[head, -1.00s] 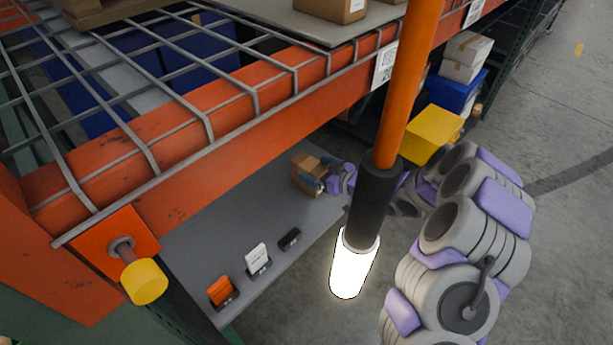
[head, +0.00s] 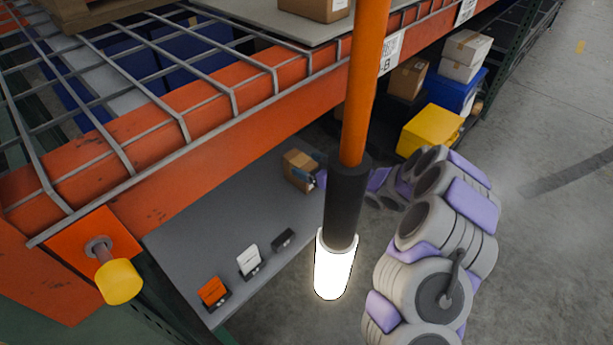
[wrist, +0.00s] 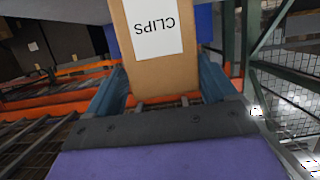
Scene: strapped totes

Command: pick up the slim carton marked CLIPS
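The brown carton marked CLIPS (wrist: 160,70) is large in the wrist view, with its white label (wrist: 153,28) reading upside down. My gripper (wrist: 163,80) has one blue finger on each side of the carton. The fingers lie very close to its sides. I cannot tell whether they press on it. In the head view the carton (head: 301,161) is at the far end of the grey lower shelf (head: 215,215). A blue finger of my gripper (head: 303,176) shows against it. The orange post and my arm hide much of the gripper there.
An orange beam with wire decking (head: 170,135) runs above the shelf. An orange and black post with a glowing end (head: 345,215) stands in front. Orange (head: 213,291), white (head: 249,259) and black (head: 283,239) small items line the shelf. A yellow box (head: 430,130) lies beyond.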

